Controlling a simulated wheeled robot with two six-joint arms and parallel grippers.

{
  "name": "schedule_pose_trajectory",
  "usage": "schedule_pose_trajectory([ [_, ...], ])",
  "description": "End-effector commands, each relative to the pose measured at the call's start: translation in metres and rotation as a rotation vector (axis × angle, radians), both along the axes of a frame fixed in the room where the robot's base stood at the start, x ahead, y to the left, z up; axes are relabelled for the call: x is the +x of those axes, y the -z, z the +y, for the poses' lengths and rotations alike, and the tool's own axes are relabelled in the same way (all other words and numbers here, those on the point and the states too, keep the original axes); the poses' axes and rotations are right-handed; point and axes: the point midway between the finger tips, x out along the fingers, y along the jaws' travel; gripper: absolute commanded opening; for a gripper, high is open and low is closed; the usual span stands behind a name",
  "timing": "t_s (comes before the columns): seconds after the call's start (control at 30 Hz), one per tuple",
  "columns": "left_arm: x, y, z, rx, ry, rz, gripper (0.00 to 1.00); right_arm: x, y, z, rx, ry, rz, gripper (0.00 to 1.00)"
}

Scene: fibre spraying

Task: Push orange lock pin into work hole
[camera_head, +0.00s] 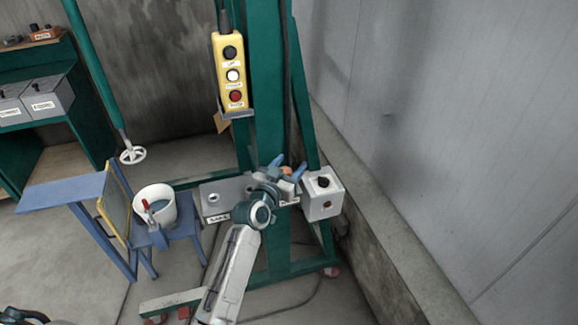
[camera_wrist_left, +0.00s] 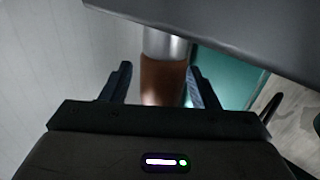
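The orange lock pin (camera_head: 286,170) shows small in the head view, at the bracket on the green frame. My left gripper (camera_head: 286,168) is there, with its blue fingers spread to either side of the orange end. In the left wrist view the pin's orange-brown grip (camera_wrist_left: 163,80) stands between the two fingers of the left gripper (camera_wrist_left: 160,82), with a bare metal shaft (camera_wrist_left: 165,45) beyond it. A gap shows at the left finger; the right finger is close to the grip, contact unclear. The work hole is not visible.
A white box with a black knob (camera_head: 323,194) sits just right of the gripper. A blue stand (camera_head: 190,232) carries a white bucket (camera_head: 155,203). A yellow button box (camera_head: 231,75) hangs above. A wall closes the right side.

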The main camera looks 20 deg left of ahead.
Motion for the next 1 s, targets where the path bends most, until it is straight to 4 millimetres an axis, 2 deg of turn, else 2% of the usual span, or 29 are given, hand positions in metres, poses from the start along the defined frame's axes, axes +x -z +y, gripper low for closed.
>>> schedule_pose_trajectory([
  [0.27, -0.005, 0.001, 0.001, 0.001, 0.0, 0.001, 0.55, 0.0, 0.002, -0.001, -0.001, 0.0, 0.0, 0.36],
  [0.37, -0.018, 0.003, 0.004, 0.0, 0.0, 0.001, 0.55, 0.0, 0.006, -0.001, -0.001, 0.0, 0.0, 0.36],
  [0.7, -0.083, 0.003, 0.016, 0.001, 0.0, 0.001, 0.55, 0.0, 0.025, 0.0, 0.0, 0.0, 0.0, 0.36],
  [0.83, -0.099, 0.002, 0.019, 0.002, 0.0, 0.0, 0.55, 0.0, 0.028, 0.0, 0.0, 0.0, 0.0, 0.36],
  [1.0, -0.106, 0.0, 0.021, 0.001, 0.0, -0.001, 0.55, 0.0, 0.029, 0.002, 0.002, 0.001, 0.0, 0.36],
])
